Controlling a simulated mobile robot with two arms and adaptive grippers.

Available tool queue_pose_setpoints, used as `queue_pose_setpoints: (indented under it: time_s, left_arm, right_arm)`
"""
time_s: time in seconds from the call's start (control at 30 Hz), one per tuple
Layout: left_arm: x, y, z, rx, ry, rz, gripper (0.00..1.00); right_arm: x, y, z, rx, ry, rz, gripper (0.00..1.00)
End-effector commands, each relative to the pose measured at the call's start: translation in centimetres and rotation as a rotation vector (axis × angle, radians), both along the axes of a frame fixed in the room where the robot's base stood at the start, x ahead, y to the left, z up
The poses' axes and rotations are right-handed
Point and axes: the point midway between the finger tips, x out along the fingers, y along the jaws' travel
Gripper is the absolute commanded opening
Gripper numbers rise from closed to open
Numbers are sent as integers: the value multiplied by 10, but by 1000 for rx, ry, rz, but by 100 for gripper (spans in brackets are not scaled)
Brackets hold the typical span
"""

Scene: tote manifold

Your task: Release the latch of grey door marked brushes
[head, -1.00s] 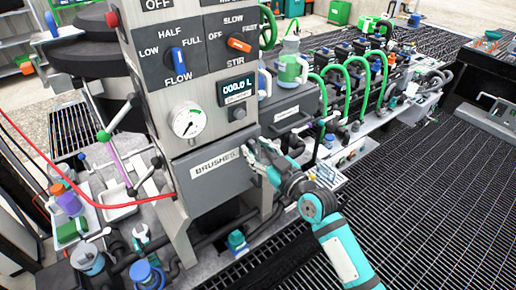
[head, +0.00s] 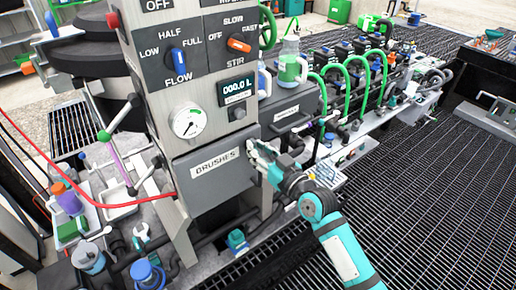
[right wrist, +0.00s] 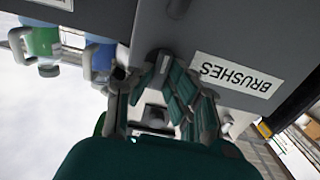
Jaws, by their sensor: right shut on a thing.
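The grey door (head: 212,192) with the white BRUSHES label (head: 214,162) is on the front of the grey machine column, below the gauge. It also fills much of the right wrist view (right wrist: 222,55), its label upside down. I cannot see a gap at its edge. My right gripper (head: 255,149) is at the door's upper right edge, with its fingers closed in on a small part there. In the right wrist view its fingers (right wrist: 165,72) reach the door beside the label. The latch is mostly hidden by the fingers. My left gripper is not in view.
A grey drawer box (head: 290,112) with a jug (head: 289,68) on top is just right of the column. A red hose (head: 75,172) runs across the left. A white tray (head: 75,222) is at lower left. Dark grating (head: 430,200) at right is clear.

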Motion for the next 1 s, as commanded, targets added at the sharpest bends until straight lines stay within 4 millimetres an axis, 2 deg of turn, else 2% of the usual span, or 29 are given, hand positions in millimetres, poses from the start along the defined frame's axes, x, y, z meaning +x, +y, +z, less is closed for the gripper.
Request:
queue_pose_setpoints:
  time_s: [0.23, 0.27, 0.43, 0.77, 0.87, 1.0]
  left_arm:
    - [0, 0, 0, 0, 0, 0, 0]
    - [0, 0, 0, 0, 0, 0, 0]
    - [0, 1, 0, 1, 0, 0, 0]
    - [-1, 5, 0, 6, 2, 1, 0]
    - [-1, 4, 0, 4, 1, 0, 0]
    - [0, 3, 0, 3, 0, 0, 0]
  right_arm:
    - [0, 0, 0, 9, 6, 0, 0]
    - [0, 0, 0, 9, 6, 0, 16]
    - [0, 0, 0, 8, 4, 0, 38]
    - [-3, -3, 0, 6, 3, -1, 38]
    - [-13, -10, -1, 6, 4, -1, 38]
    - [-36, -27, -2, 4, 5, -1, 38]
